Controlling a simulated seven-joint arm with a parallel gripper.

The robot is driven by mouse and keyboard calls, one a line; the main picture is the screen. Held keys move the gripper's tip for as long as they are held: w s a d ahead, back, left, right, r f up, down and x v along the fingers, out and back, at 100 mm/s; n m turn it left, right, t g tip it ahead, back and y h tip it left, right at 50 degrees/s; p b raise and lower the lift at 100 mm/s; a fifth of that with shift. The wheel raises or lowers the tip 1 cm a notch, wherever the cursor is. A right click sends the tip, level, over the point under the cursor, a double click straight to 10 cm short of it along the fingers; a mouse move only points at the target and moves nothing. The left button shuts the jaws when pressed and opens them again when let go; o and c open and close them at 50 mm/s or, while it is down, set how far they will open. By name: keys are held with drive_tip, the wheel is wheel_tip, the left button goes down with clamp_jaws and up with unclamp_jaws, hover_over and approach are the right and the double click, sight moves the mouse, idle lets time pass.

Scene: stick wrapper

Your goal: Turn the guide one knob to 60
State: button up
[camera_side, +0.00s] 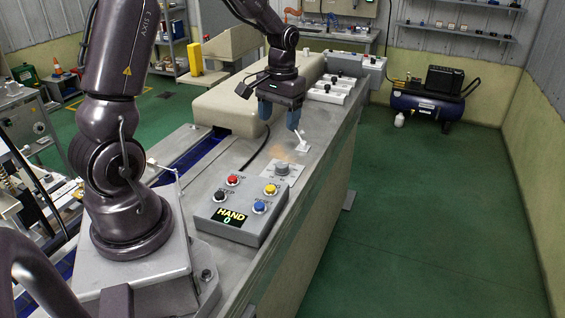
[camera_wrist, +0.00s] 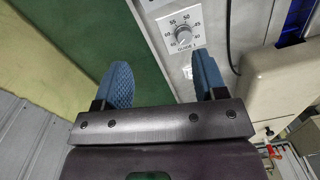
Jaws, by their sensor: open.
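The guide one knob (camera_wrist: 183,35) is a round grey knob on a white dial plate marked from 40 to 65, labelled "GUIDE 1" in the wrist view. The 60 mark is on the dial's left side there. Its pointer is too small to read. A grey knob on a pale plate, apparently the same one, shows in the side view (camera_side: 282,169) behind the button box. My gripper (camera_side: 280,122) is open and empty, above the bench and farther back than this knob. In the wrist view my blue fingers (camera_wrist: 161,62) are spread apart, with the knob beyond their tips.
The button box (camera_side: 238,207) with red, yellow, black and blue buttons and a "HAND 0" display stands nearer the camera. A small white lever (camera_side: 301,140) stands close below my gripper. White boxes with black knobs (camera_side: 330,90) line the bench behind. A beige housing (camera_side: 222,106) is left.

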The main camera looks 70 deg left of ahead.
sight(282, 164)
drive_tip(key=w+a+f+n, duration=0.45)
drive_tip(key=a+f, duration=0.25)
drive_tip(key=a, duration=0.2)
drive_tip(key=shift+m, duration=0.45)
wheel_tip(282, 164, down, 13)
drive_tip(key=shift+s+r, duration=0.1)
drive_tip(key=c, duration=0.9)
